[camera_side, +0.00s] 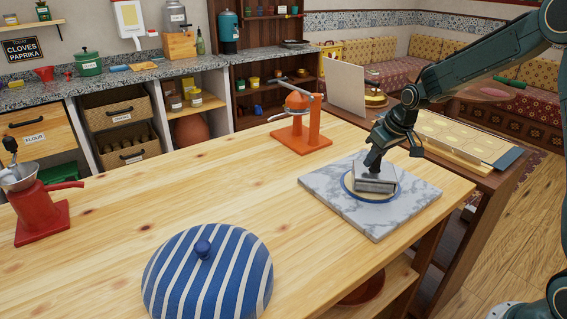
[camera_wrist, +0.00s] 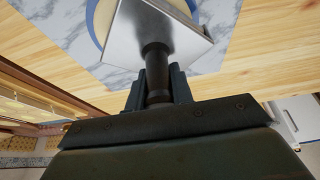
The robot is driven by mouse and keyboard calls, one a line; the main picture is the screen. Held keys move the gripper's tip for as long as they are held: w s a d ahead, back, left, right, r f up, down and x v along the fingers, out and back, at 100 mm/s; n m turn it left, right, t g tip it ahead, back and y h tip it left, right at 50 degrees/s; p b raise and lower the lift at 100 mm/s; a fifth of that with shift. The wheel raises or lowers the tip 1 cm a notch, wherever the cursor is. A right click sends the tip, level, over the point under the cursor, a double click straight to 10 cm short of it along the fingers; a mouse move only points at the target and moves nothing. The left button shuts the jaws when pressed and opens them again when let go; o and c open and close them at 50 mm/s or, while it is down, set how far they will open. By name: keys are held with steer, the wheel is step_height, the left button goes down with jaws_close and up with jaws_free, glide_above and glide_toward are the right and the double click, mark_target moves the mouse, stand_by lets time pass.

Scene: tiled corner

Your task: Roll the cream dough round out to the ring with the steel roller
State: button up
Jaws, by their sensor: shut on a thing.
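The steel roller (camera_side: 374,184) is a blocky silver tool with a dark upright handle. My gripper (camera_side: 375,162) is shut on that handle, above the steel part. In the wrist view the roller (camera_wrist: 150,40) hangs from the handle between the fingers of my gripper (camera_wrist: 158,90). The cream dough round (camera_side: 372,198) lies under the roller on the marble slab, mostly hidden by it; its pale edge (camera_wrist: 104,18) shows in the wrist view. The blue ring (camera_side: 345,187) runs around the dough on the slab. I cannot tell whether the roller presses the dough.
The grey-white marble slab (camera_side: 417,193) sits near the right end of the wooden table (camera_side: 200,185). An orange press (camera_side: 302,135) stands behind it. A blue-striped dome (camera_side: 207,275) is at front, a red grinder (camera_side: 40,210) at left. The table's middle is clear.

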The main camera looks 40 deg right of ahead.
steer(key=shift+s+a, duration=0.25)
steer(key=shift+r, duration=4.75)
